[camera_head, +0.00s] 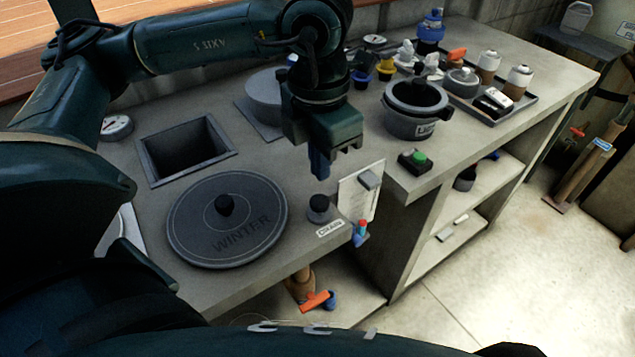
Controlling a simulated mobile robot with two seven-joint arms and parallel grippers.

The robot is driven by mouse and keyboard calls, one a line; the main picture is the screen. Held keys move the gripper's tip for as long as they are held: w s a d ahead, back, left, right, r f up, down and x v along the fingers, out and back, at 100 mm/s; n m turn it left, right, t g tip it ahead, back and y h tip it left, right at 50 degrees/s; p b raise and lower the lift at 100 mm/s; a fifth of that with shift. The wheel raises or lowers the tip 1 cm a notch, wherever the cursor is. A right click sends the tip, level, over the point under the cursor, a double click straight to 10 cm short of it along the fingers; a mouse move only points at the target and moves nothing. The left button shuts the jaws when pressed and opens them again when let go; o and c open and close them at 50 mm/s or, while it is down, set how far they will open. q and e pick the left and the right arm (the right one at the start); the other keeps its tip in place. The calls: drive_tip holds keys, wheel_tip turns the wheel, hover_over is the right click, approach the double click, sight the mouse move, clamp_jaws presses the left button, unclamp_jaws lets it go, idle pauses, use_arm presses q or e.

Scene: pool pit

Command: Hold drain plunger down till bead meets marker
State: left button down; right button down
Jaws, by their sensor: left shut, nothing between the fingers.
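The drain plunger (320,204) is a dark round knob on a grey base at the counter's front edge, behind a white label reading DRAIN (330,229). My left gripper (320,166) points down with its fingers together and empty. Its tips appear just above the plunger, with a gap showing between them. A small red and blue piece (361,232) sits at the counter edge right of the label. I cannot make out a bead or marker for certain. My right gripper is not in view.
A round lid marked WINTER (228,220) lies left of the plunger, with a square opening (185,150) behind it. A white sheet (358,192) hangs right of the plunger. A green button box (415,161), a grey pot (414,108) and a loaded tray (528,97) stand farther right.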

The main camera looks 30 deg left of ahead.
use_arm(q)
wheel_tip(320, 180, up, 7)
drive_tip(key=shift+w+a, duration=0.15)
drive_tip(key=shift+w, duration=0.15)
idle(0.5)
